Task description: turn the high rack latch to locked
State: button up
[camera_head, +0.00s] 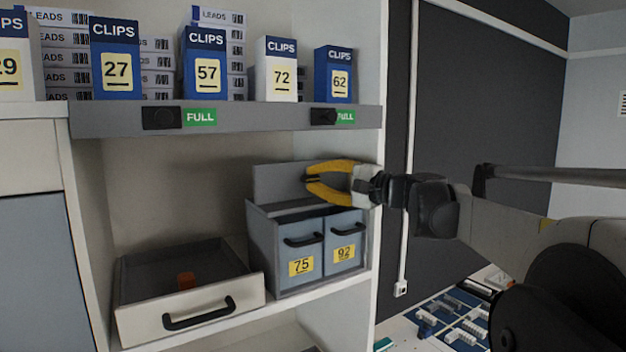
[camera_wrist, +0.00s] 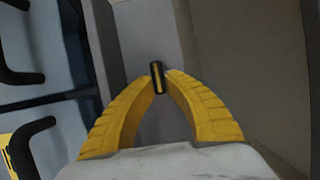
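My gripper (camera_head: 311,179) has yellow fingers and is in front of the upright grey panel (camera_head: 277,180) behind the two drawers on the shelf. In the wrist view the fingertips (camera_wrist: 160,80) close in on both sides of a small black latch bar (camera_wrist: 157,70) with a yellow stripe. The bar stands nearly upright in that view, on the grey panel (camera_wrist: 146,30). In the head view only a dark bit shows between the fingertips. I see no lock marking beside it.
Grey drawers 75 (camera_head: 301,266) and 92 (camera_head: 345,252) with black handles stand just below my gripper. An open tray (camera_head: 190,307) is at left. Above is a shelf edge (camera_head: 260,118) with two black fittings and FULL labels, bearing CLIPS boxes (camera_head: 115,60). A white upright (camera_head: 378,200) is at right.

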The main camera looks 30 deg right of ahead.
jog(key=o, duration=0.4)
jog(key=shift+o, duration=0.2)
jog(key=v, duration=1.2)
